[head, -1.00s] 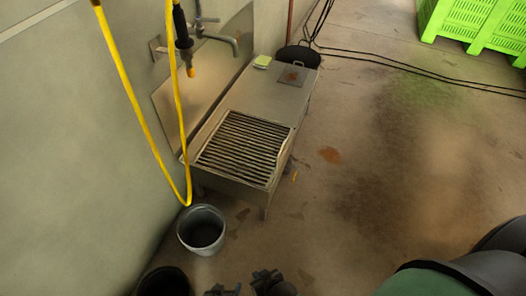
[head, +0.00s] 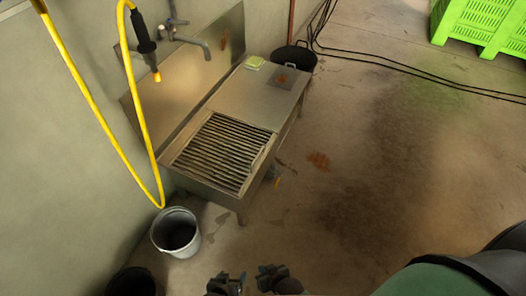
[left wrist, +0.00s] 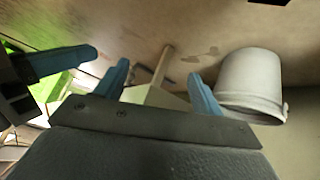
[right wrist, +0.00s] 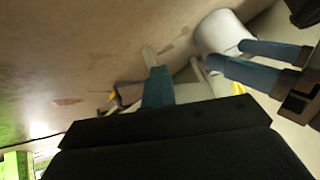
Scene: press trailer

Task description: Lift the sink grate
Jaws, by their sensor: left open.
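The sink grate (head: 222,150), a dark panel of parallel bars, lies flat in the basin at the near end of the steel sink (head: 252,98). My left gripper (head: 225,284) is at the bottom edge of the head view, nearer to me than the sink and apart from the grate. In the left wrist view its two blue fingers (left wrist: 158,82) are spread with nothing held. My right gripper (head: 272,276) is just right of it. In the right wrist view its fingers (right wrist: 158,85) are together and hold nothing. The grate cannot be made out in either wrist view.
A grey bucket (head: 176,233) stands at the sink's near left corner, with a dark bucket (head: 131,283) nearer. A yellow hose (head: 146,150) with spray nozzle hangs along the wall. A green sponge (head: 254,62) lies on the drainboard. Floor right of the sink is clear.

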